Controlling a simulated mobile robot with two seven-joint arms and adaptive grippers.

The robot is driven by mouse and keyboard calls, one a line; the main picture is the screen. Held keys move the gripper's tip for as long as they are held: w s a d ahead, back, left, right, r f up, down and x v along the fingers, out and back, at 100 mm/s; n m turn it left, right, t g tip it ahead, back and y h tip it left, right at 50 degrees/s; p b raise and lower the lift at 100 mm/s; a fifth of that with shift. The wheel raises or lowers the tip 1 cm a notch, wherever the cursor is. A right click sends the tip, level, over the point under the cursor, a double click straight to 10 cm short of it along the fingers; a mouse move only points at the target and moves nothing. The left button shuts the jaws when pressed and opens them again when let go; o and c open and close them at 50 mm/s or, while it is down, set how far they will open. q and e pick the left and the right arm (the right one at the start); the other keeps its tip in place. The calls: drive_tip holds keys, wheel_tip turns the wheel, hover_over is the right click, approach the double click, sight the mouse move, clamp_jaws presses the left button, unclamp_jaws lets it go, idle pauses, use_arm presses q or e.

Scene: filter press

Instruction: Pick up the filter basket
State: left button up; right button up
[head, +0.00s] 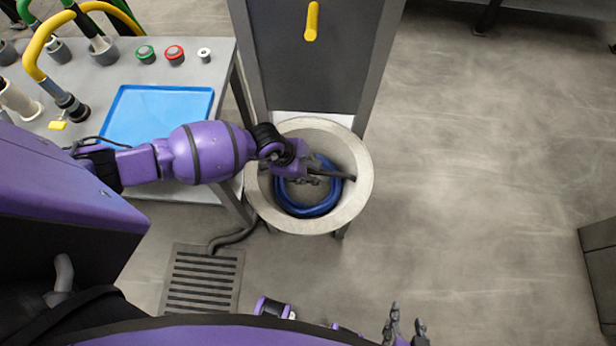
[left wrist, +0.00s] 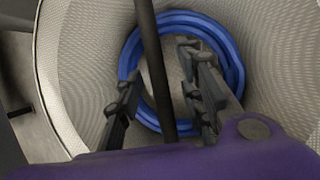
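The filter basket (head: 357,195) is a pale, round, mesh-walled bowl below the dark panel. Its mesh wall (left wrist: 85,60) fills much of the left wrist view. A blue ring or coil (head: 308,211) lies inside at the bottom. A dark bar (left wrist: 152,60) spans the basket; its right end (head: 338,173) meets the far wall side in the head view. My left gripper (head: 308,178) is over the basket's mouth, fingers open on either side of the bar, with gaps visible in the left wrist view (left wrist: 160,85). My right gripper (head: 405,326) is open and empty at the bottom edge.
A grey table (head: 222,60) at left holds a blue tray (head: 160,112), green (head: 146,53) and red (head: 174,53) knobs and hoses. A dark panel with a yellow handle (head: 312,20) stands behind the basket. A floor drain (head: 203,280) lies front left.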

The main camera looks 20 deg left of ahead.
sight(311, 230)
use_arm(q)
clamp_jaws()
drive_tip(key=shift+w+r, duration=0.1)
drive_tip(key=shift+r, duration=1.75)
drive_tip(key=s+d, duration=0.1)
drive_tip(key=s, duration=0.4)
drive_tip(key=s+d, duration=0.2)
drive_tip(key=s, duration=0.4)
drive_tip(key=s+d, duration=0.2)
drive_tip(key=s, duration=0.3)
drive_tip(key=shift+s, duration=0.3)
drive_tip(key=shift+s+r+p, duration=0.35)
drive_tip(key=shift+p, duration=0.1)
wheel_tip(311, 230, up, 2)
drive_tip(key=shift+d+r+p, duration=0.1)
drive_tip(key=shift+r+p, duration=0.15)
drive_tip(key=shift+p, duration=0.9)
drive_tip(key=shift+f, duration=0.1)
use_arm(e)
drive_tip(key=shift+t, duration=0.3)
drive_tip(key=w+r, duration=0.1)
drive_tip(key=r, duration=0.1)
drive_tip(key=w+r, duration=0.1)
drive_tip(key=r, duration=0.1)
drive_tip(key=shift+w, duration=0.2)
